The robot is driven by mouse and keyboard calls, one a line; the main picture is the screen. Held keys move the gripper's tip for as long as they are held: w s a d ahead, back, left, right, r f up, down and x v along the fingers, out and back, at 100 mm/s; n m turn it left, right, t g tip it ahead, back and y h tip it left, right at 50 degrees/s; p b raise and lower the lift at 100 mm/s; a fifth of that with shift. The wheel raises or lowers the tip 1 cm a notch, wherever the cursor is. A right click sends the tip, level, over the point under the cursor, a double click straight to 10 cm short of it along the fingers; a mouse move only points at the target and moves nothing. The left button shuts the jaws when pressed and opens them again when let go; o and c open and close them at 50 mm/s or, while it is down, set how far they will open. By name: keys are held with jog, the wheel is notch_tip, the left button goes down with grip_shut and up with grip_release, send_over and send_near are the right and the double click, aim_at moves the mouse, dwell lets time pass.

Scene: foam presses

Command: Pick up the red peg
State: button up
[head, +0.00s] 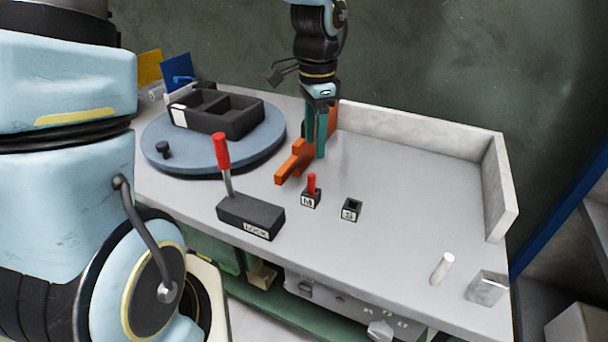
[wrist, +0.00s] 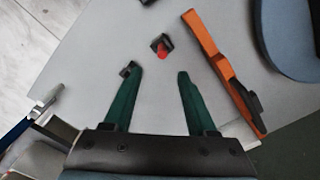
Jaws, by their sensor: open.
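The red peg (head: 312,183) stands upright in a small dark block labelled M (head: 311,199) on the grey table. In the wrist view the red peg (wrist: 162,53) shows ahead of the fingertips, roughly midway between them. My gripper (head: 317,150) has green fingers pointing down and is behind the peg in the head view. In the wrist view my gripper (wrist: 156,72) is open with nothing between its fingers. It is apart from the peg.
An orange tool (head: 294,160) lies close beside my fingers. A dark block labelled S (head: 351,211) is near the peg. A red-handled lever (head: 222,152) rises from a dark base (head: 251,214). A blue turntable (head: 215,165) carries a black tray (head: 232,122). The table's right side is mostly clear.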

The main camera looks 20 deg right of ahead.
aim_at(312, 175)
jog(key=f, duration=0.5)
jog(key=shift+w+f, duration=0.1)
jog(key=shift+w, duration=0.2)
jog(key=shift+s+a+f+p, duration=0.1)
jog(key=shift+f+p, duration=0.25)
jog(key=shift+f, duration=1.05)
jog(key=shift+a+f+p, duration=0.1)
jog(key=shift+f+p, duration=0.25)
jog(key=shift+f, duration=1.05)
grip_shut()
